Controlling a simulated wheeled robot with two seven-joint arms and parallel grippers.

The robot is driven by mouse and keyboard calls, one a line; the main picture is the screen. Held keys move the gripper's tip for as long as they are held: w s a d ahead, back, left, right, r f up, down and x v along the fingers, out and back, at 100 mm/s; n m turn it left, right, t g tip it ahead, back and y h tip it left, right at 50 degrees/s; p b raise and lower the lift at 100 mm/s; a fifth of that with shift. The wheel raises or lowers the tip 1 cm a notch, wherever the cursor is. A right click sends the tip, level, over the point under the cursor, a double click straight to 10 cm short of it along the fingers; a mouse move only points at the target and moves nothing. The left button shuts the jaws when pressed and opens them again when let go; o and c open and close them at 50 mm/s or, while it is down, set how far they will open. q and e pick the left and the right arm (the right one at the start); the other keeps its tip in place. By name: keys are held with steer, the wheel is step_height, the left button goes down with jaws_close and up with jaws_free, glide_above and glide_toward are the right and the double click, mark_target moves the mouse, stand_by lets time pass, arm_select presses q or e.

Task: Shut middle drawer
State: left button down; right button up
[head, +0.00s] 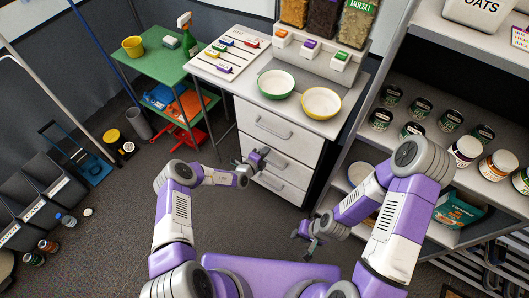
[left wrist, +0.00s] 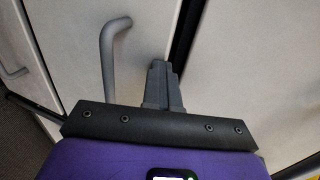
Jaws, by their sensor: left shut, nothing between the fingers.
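A white drawer cabinet (head: 243,112) stands under the counter with drawers stacked one above another. The middle drawer (head: 290,168) is partly hidden behind my left gripper (head: 262,155). How far the middle drawer stands out is hard to tell. In the left wrist view a drawer front with a grey bar handle (left wrist: 109,60) fills the middle, with a dark gap along its right edge. My left gripper's fingers (left wrist: 158,78) are shut and empty, close to that front beside the handle; contact is unclear. My right gripper (head: 305,240) is open and empty, low over the floor.
Two bowls, green (head: 276,83) and yellow (head: 321,103), stand on the counter. A green side table (head: 160,62) is left of the cabinet. Shelves (head: 425,148) with cans rise on the right.

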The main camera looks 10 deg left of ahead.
arm_select(q)
steer(key=f+p+v, duration=0.1)
steer(key=p+v, duration=0.4)
steer(key=v, duration=0.8)
steer(key=shift+s+a, duration=0.25)
steer(key=shift+s, duration=0.25)
steer(key=shift+d+r, duration=0.1)
